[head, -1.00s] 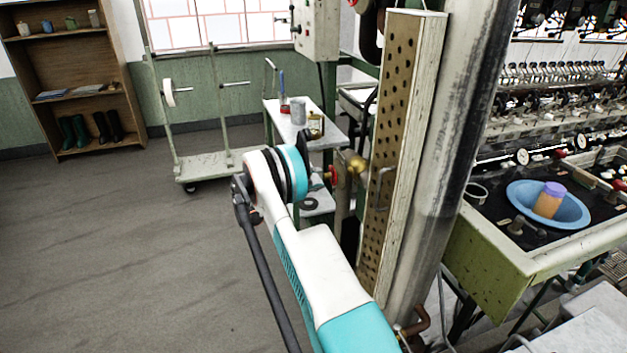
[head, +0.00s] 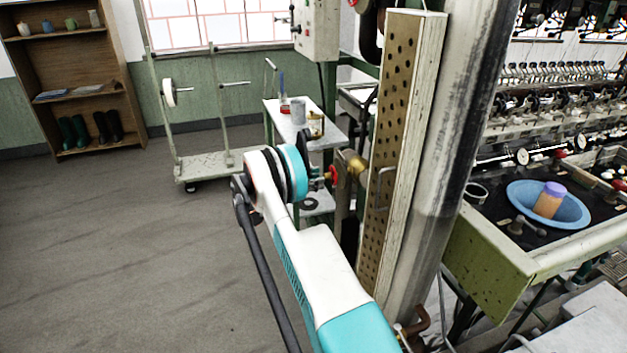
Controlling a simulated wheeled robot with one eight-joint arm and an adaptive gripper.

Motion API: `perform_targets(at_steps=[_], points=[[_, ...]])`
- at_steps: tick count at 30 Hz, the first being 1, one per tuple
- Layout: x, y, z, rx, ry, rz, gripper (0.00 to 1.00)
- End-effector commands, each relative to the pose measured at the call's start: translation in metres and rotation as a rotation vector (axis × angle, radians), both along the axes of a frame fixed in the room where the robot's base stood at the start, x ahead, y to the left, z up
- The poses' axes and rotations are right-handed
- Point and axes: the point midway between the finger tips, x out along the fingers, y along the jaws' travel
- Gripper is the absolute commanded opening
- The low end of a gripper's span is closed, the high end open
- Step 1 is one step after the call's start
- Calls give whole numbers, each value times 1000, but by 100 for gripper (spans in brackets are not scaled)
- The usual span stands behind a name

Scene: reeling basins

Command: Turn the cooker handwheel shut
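A small red handwheel (head: 333,176) shows on a brass valve (head: 352,164) beside the tall perforated board. My arm reaches up from the bottom of the head view, and its wrist ends just left of the handwheel. My gripper (head: 320,178) is mostly hidden behind the wrist. Only a small dark part of it shows, close to the handwheel. I cannot tell whether it touches the wheel or whether its fingers are open or shut.
A perforated board (head: 390,140) and a thick column (head: 445,150) stand just right of the valve. A cart (head: 205,165) stands at left. A basin bench (head: 490,260) is at right. The left floor is clear.

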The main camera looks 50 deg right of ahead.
Motion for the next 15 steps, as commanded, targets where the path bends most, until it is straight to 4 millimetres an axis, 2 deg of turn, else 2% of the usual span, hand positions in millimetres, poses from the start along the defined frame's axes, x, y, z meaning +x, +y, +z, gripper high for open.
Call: perform_targets(at_steps=[6,15], points=[[0,0,0,61,110,0,37],[-7,-12,0,64,116,-1,37]])
